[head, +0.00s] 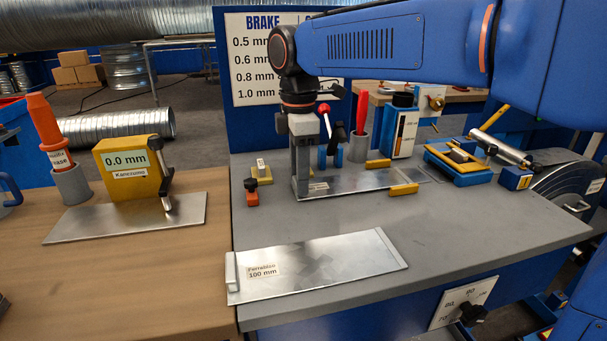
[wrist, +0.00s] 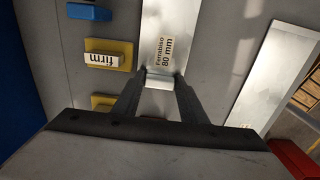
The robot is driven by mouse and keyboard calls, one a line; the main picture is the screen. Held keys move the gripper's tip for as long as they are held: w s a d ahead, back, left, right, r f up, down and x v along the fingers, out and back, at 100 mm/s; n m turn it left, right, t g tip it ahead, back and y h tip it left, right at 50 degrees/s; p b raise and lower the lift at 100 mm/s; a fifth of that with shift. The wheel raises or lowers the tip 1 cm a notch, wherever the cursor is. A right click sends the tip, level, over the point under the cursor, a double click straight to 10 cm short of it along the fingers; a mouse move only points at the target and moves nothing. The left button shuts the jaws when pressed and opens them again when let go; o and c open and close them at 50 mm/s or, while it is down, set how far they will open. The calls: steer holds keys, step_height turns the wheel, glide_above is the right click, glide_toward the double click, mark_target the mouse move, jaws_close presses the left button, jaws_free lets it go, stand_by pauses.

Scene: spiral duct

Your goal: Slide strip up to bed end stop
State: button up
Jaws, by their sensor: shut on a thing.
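A bright metal strip labelled Ferrabiso 80 mm (head: 345,182) lies flat on the grey bench top, running to the right from my gripper (head: 302,190). It also shows in the wrist view (wrist: 172,25), running away from the fingers. My gripper (wrist: 160,82) is shut on the strip's near end, at a small raised lip. Yellow blocks stand by the far part of the strip, one behind it (head: 378,164) and one in front (head: 404,189). I cannot tell which part is the bed end stop, or whether the strip's far end touches anything.
A wider strip labelled 100 mm (head: 320,268) lies at the front of the grey bench (head: 480,235). A yellow block with a "firm" tag (wrist: 108,56) is beside the held strip. A red-knobbed lever (head: 324,110), a cup and a yellow-blue device (head: 458,163) stand behind and right.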

steer(key=shift+s+a, duration=0.2)
steer(key=shift+a, duration=0.55)
steer(key=shift+s+a, duration=0.25)
steer(key=shift+a, duration=0.55)
steer(key=shift+s+a, duration=0.2)
steer(key=shift+a, duration=0.55)
steer(key=o, duration=1.4)
steer(key=shift+c, duration=0.2)
steer(key=shift+r, duration=0.1)
